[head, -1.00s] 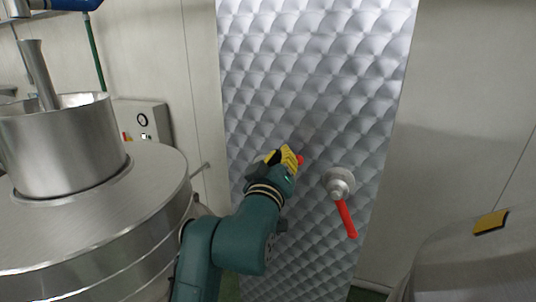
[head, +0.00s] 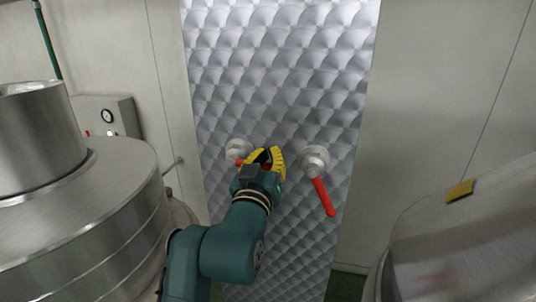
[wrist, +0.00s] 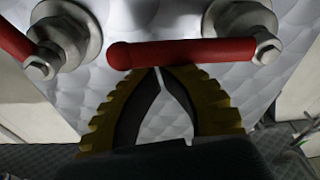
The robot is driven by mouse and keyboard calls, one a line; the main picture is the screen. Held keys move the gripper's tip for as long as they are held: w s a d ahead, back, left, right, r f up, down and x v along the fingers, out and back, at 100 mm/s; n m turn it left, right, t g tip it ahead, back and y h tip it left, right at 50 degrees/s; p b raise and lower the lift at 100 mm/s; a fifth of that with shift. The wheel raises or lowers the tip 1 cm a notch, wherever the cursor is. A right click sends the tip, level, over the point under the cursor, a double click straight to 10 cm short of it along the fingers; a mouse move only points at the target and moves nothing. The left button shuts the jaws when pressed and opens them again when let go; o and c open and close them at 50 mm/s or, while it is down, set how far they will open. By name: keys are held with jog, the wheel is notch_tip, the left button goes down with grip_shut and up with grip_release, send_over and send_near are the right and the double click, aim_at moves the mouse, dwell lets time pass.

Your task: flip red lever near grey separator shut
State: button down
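Two valves with red levers stick out of a quilted steel panel (head: 280,80). The left valve (head: 238,149) is partly behind my gripper (head: 268,152); only a bit of its red lever (head: 240,163) shows in the head view. The wrist view appears turned over: there this lever (wrist: 185,53) lies level across my fingertips. My yellow ribbed fingers converge at its edge, tips together, nothing seen between them; I cannot tell whether they touch the lever. The right valve (head: 313,160) has its red lever (head: 324,197) hanging down-right; its lever root also shows in the wrist view (wrist: 14,40).
A large round steel machine (head: 85,220) stands at left; I cannot tell if it is the separator. Another steel vessel (head: 450,245) with a yellow label is at lower right. A gauge box (head: 108,116) hangs on the wall. The panel above the valves is clear.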

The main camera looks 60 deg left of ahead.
jog(key=shift+w+f, duration=0.1)
jog(key=shift+f, duration=0.35)
jog(key=r+p, duration=0.1)
jog(key=w+r+p, duration=0.1)
jog(key=r, duration=0.1)
jog(key=a+r+p, duration=0.1)
jog(key=p, duration=0.1)
jog(key=shift+w+r, duration=0.15)
jog(key=shift+r, duration=0.2)
jog(key=b, duration=0.4)
send_near(274, 126)
jog(key=v, duration=0.4)
jog(key=shift+a+f, duration=0.1)
jog(key=shift+a, duration=0.05)
